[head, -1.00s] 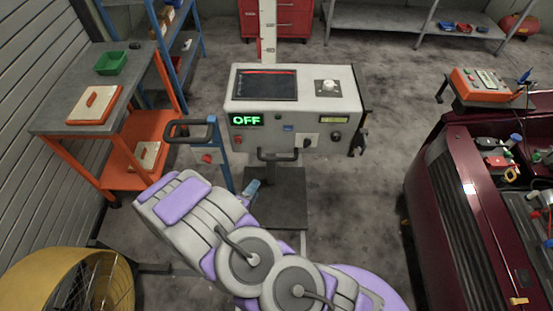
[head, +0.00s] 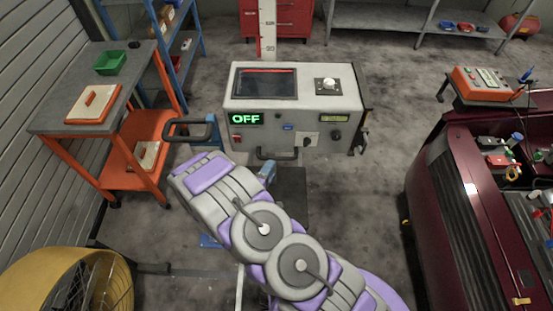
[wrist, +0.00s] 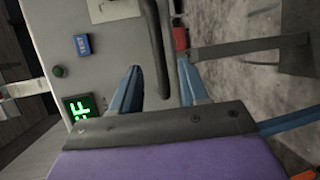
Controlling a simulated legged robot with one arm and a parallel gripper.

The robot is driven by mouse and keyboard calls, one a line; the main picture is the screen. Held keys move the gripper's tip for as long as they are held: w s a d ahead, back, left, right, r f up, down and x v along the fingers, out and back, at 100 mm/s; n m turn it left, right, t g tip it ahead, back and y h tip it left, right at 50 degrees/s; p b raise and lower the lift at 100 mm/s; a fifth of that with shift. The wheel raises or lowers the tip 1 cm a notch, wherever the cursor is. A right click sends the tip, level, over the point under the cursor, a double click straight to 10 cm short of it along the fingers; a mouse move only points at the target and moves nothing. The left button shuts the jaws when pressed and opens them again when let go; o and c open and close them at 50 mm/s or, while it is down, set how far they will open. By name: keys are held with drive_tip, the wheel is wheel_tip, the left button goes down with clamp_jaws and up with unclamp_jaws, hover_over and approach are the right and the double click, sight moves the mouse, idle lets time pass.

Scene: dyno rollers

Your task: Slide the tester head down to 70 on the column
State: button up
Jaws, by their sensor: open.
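The tester head (head: 345,103), a grey box with a green OFF display (head: 246,119), sits on a white graduated column (head: 267,28). A mark that looks like 90 shows just above the box; the reading pointer is not visible. A dark bar handle (head: 283,154) runs along the head's lower front, partly hidden by my arm. In the wrist view, the handle (wrist: 156,50) stretches between the two blue fingers of my open gripper (wrist: 161,82). I cannot tell whether either finger touches it. The blue TEST button (wrist: 82,44) is left of the fingers.
An orange-framed bench (head: 75,125) with a green bin (head: 110,62) stands left. A dark red car (head: 465,200) fills the right. A yellow fan (head: 60,285) is bottom left. A blue post with a dark handle (head: 186,130) stands close left of the head. Floor is clear right of the head.

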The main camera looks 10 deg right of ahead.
sight(277, 159)
drive_tip(key=x, duration=0.7)
drive_tip(key=shift+w+f+b, duration=0.1)
drive_tip(key=shift+w+b, duration=0.05)
drive_tip(key=shift+b, duration=0.2)
clamp_jaws()
